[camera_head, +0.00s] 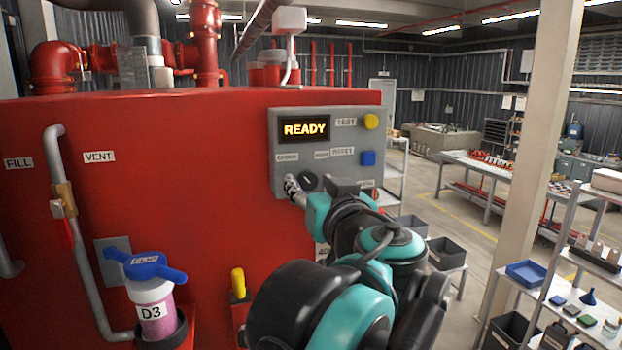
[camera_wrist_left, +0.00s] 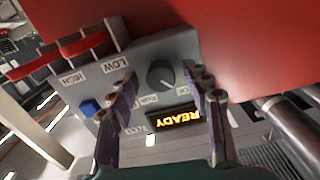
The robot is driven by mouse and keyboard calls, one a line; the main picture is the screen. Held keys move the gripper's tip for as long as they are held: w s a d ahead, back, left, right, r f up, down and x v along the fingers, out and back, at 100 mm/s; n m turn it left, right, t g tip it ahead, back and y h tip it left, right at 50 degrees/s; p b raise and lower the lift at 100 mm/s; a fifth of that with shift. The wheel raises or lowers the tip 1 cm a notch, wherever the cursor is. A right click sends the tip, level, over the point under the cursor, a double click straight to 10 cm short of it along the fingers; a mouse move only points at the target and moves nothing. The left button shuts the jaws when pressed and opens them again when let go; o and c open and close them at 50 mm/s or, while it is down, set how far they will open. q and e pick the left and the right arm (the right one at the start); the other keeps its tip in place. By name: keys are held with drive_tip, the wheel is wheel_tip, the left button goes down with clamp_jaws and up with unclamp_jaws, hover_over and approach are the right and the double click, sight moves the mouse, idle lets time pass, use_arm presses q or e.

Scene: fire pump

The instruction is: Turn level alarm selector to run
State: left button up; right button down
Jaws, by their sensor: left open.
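A grey control panel (camera_head: 276,125) is on the red pump housing, with a lit display (camera_head: 305,129) reading READY. A dark round selector knob (camera_head: 308,180) sits below the display. The knob (camera_wrist_left: 160,75) also shows in the left wrist view, with a pale line on its face. The small labels beside it are too small to read surely. My left gripper (camera_head: 293,189) is at the lower left of the panel, close to the knob. In the left wrist view its open fingers (camera_wrist_left: 160,72) appear on either side of the knob; contact cannot be told. My right gripper is out of view.
The panel also has a yellow button (camera_head: 371,121) and a blue button (camera_head: 368,158). Red levers (camera_wrist_left: 85,46) near HIGH and LOW labels stand close by in the wrist view.

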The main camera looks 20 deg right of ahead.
use_arm(q)
drive_tip(key=shift+w, duration=0.1)
clamp_jaws()
drive_tip(key=shift+m, duration=0.3)
drive_tip(key=m, duration=0.3)
drive_tip(key=shift+m, duration=0.3)
drive_tip(key=m, duration=0.3)
drive_tip(key=shift+m+p, duration=0.3)
drive_tip(key=m, duration=0.4)
drive_tip(key=shift+m, duration=2.1)
